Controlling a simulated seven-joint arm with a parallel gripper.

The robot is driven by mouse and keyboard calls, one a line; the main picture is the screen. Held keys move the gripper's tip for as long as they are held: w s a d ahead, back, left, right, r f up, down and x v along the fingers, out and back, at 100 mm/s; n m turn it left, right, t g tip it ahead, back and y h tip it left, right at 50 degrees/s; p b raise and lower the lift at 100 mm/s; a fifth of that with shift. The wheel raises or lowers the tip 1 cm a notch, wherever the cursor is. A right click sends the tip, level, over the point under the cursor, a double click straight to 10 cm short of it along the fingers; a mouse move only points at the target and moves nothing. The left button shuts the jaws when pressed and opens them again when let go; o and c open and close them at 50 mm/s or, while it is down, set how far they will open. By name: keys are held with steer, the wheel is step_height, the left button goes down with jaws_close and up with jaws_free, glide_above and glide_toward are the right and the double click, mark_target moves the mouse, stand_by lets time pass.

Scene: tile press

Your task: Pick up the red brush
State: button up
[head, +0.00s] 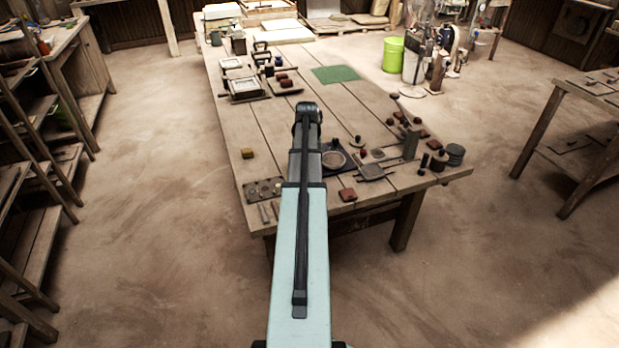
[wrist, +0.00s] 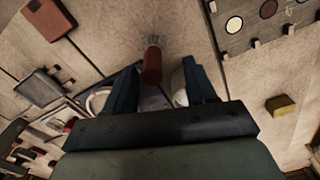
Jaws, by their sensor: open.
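The red brush (wrist: 152,68) shows in the wrist view, with a red handle and a pale bristle tip pointing to the top of the picture. My gripper (wrist: 161,66) is open, with one dark blue finger on each side of the brush in the picture. In the head view my arm hides the gripper, and I cannot make out the brush.
The wooden table (head: 375,107) carries a round dish (head: 333,160), a panel with discs (head: 265,188), a yellow block (head: 247,153), a red-brown block (head: 347,195) and a dark flat tool (head: 371,172). A green mat (head: 335,74) lies farther back.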

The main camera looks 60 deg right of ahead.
steer(key=f, duration=0.2)
steer(key=s+f, duration=0.1)
steer(key=f, duration=0.1)
steer(key=shift+a, duration=0.1)
steer(key=shift+f, duration=0.55)
jaws_close()
